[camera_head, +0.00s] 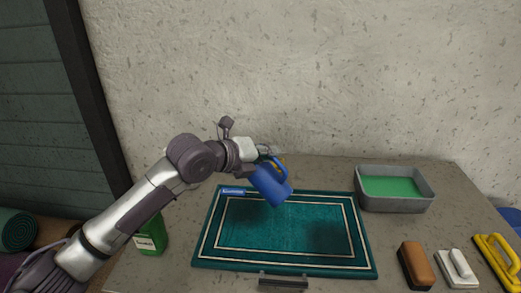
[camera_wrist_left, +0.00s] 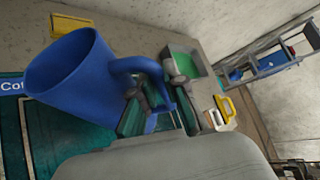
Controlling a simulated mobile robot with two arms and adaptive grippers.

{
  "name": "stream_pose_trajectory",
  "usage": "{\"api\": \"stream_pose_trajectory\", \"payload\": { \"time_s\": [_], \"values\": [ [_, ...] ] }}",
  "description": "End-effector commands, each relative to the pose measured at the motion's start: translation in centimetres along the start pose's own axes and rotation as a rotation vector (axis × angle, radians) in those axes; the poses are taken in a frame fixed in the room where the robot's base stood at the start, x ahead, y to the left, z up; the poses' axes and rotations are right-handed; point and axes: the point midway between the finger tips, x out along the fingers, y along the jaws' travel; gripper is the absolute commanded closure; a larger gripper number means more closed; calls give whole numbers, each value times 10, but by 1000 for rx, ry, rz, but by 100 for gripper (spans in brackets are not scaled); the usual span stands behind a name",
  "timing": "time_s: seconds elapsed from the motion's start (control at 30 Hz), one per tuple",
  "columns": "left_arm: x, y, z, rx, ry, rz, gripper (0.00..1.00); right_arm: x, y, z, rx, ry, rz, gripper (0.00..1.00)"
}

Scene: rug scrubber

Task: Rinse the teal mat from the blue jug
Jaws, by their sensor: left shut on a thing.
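The teal mat (camera_head: 285,231) lies flat on the table, with pale border lines and darker patches at its lower left and right. The blue jug (camera_head: 271,186) is tilted in the air over the mat's far edge. My left gripper (camera_head: 268,158) is shut on the jug's handle. In the left wrist view the jug (camera_wrist_left: 72,82) fills the left side, and the fingers of my left gripper (camera_wrist_left: 160,105) close around its handle. My right gripper is not in view.
A grey tub (camera_head: 395,204) with green contents stands at the back right. A brown brush (camera_head: 415,265), a white scrubber (camera_head: 457,268) and a yellow-handled tool (camera_head: 497,258) lie at front right. A green container (camera_head: 151,236) stands left of the mat. A wall rises behind.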

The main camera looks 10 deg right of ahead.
Motion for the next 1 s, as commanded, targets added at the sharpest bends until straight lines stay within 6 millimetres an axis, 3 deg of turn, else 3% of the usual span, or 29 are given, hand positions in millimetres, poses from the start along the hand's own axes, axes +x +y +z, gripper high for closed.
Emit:
{"api": "stream_pose_trajectory", "payload": {
  "time_s": [0.17,0.5,0.7,1.0],
  "values": [
    [0,-7,-2,102,-21,42,100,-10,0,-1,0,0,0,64],
    [7,0,-15,502,-104,210,100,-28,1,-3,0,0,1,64],
    [10,9,-19,619,-129,260,100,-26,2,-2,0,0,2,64],
    [10,9,-19,621,-130,261,100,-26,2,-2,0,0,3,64]
  ]
}}
